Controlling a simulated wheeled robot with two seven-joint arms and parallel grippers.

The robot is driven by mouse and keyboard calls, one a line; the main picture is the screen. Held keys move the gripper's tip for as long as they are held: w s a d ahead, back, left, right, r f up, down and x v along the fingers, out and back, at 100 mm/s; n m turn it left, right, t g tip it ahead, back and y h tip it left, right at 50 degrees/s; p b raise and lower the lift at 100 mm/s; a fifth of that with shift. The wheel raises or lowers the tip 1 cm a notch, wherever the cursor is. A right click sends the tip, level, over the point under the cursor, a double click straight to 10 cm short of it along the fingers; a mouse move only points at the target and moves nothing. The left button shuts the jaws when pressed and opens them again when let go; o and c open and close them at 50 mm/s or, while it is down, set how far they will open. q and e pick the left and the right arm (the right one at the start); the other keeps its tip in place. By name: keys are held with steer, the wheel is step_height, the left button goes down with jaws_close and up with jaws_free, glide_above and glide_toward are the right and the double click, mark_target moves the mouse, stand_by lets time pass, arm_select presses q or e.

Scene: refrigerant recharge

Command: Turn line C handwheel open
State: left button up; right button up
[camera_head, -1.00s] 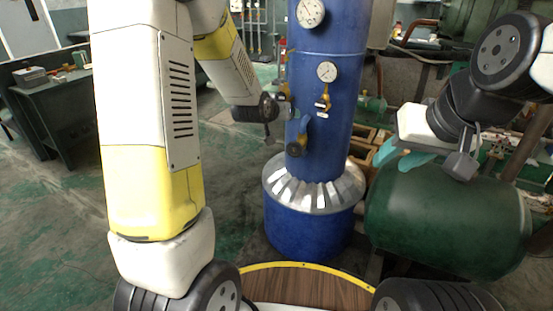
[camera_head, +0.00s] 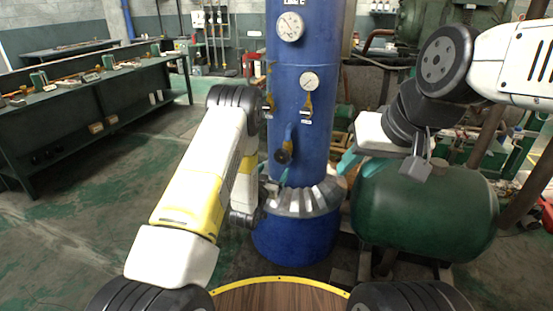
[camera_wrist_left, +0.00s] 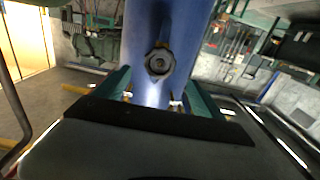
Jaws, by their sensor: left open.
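The blue column (camera_head: 305,90) carries a "LINE C" label at the top. A dark round handwheel (camera_head: 284,155) sits on a blue stem on its front. In the left wrist view the handwheel (camera_wrist_left: 159,62) shows ahead, roughly centred between the fingers and apart from them. My left gripper (camera_head: 275,173), partly hidden by my arm, is just below the handwheel; in the left wrist view (camera_wrist_left: 157,82) its teal fingers are spread and empty. My right gripper (camera_head: 360,162) is to the right of the column, its teal fingers apart and holding nothing visible.
Two gauges (camera_head: 290,27) (camera_head: 309,81) and small yellow valves (camera_head: 308,104) sit above the handwheel. A flared metal collar (camera_head: 310,200) rings the column below. A green tank (camera_head: 425,212) stands at right, a dark workbench (camera_head: 85,110) at left. The floor at left is clear.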

mark_target(281, 158)
arm_select(q)
steer(key=x, duration=0.7)
steer(key=shift+w+d, duration=0.15)
steer(key=shift+w, duration=0.45)
steer(key=shift+c, duration=0.7)
steer(key=c, duration=1.3)
steer(key=shift+f+n, duration=0.1)
steer(key=shift+n, duration=1)
steer(key=n, duration=0.2)
steer(key=shift+n, duration=0.3)
steer(key=n, duration=0.3)
steer(key=shift+s+n, duration=0.1)
steer(key=shift+n, duration=0.8)
